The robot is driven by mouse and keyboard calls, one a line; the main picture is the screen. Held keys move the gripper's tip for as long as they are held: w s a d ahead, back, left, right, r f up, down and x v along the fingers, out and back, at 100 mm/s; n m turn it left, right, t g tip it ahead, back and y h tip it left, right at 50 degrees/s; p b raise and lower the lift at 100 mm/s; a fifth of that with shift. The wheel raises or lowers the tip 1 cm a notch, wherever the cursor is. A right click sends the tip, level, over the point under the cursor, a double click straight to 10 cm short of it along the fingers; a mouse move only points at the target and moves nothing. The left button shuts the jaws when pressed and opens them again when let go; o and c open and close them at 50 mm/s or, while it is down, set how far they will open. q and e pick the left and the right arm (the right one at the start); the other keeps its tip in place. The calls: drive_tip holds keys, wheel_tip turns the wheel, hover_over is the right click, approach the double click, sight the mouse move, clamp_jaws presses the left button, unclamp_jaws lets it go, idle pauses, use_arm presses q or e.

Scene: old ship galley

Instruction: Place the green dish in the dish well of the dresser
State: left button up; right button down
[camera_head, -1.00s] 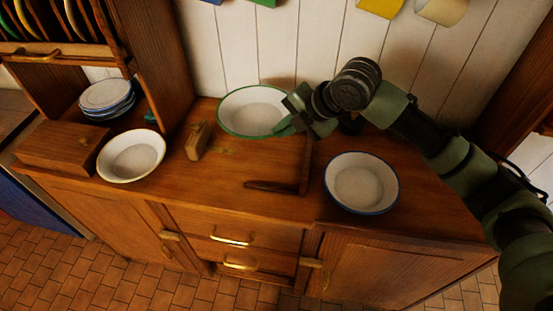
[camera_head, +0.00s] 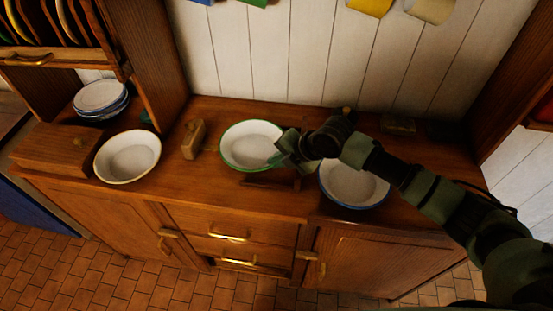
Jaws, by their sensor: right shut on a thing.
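The green dish (camera_head: 247,145) is white inside with a green rim. It is over the middle of the dresser top (camera_head: 225,195), and I cannot tell whether its base touches the wood. My right gripper (camera_head: 283,158) is shut on its right rim. A low L-shaped wooden strip (camera_head: 262,182) shows just in front of the dish and to its right, partly hidden by the dish and my gripper; it seems to edge the dish well. My left gripper is not in view.
A blue-rimmed dish (camera_head: 352,188) stands to the right, partly under my right arm. A cream-rimmed dish (camera_head: 128,157) and a small wooden block (camera_head: 193,139) stand to the left. Stacked dishes (camera_head: 99,97) and a plate rack are farther left. The plank wall is behind.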

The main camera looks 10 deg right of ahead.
drive_tip(key=c, duration=1.9)
unclamp_jaws()
drive_tip(key=shift+f, duration=0.1)
drive_tip(key=shift+r, duration=0.2)
drive_tip(key=shift+s+d+r, duration=0.1)
drive_tip(key=shift+d+r, duration=0.05)
drive_tip(key=shift+d, duration=0.05)
drive_tip(key=b+v, duration=0.2)
drive_tip(key=v, duration=0.9)
drive_tip(key=shift+s+r, duration=0.1)
drive_tip(key=shift+r, duration=0.15)
